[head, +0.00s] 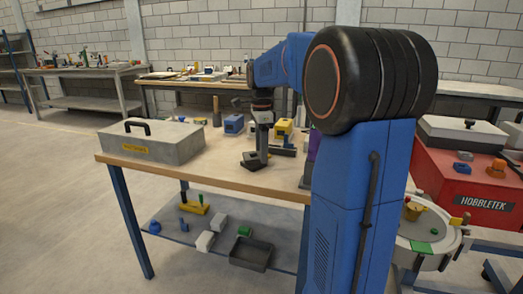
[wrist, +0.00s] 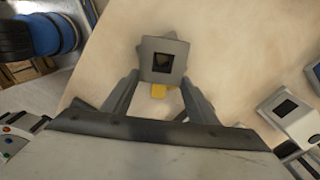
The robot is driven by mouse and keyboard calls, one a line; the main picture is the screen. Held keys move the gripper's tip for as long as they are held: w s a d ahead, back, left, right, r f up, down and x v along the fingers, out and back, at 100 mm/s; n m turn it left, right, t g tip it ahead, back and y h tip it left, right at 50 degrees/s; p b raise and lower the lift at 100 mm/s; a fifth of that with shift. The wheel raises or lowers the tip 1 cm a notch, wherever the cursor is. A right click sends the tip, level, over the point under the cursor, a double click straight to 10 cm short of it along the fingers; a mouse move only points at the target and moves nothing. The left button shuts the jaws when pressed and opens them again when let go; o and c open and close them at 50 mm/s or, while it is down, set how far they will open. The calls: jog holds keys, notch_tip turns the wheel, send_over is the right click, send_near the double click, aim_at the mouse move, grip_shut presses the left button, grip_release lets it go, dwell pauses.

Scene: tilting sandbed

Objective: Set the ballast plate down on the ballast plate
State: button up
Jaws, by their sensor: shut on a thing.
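My gripper (wrist: 160,92) is shut on a grey square ballast plate (wrist: 165,45) with a square hole in its middle. In the head view my gripper (head: 261,150) points down over the workbench, low above its top. Corners of a second grey plate (wrist: 170,35) show from under the held one, turned at an angle to it; the held plate hides most of it. In the head view a dark plate (head: 249,164) lies on the bench under the fingers. I cannot tell whether the two plates touch.
A grey case (head: 150,142) with a black handle stands on the bench to the left. A blue box (head: 234,124) and a yellow box (head: 284,126) stand behind. A red cart (head: 465,190) and a round sandbed (head: 425,255) are at the right. The bench front is clear.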

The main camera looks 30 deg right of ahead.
jog(key=shift+f, duration=0.4)
dwell(0.5)
jog(key=o, duration=1.6)
jog(key=shift+o, duration=0.2)
jog(key=shift+r, duration=4)
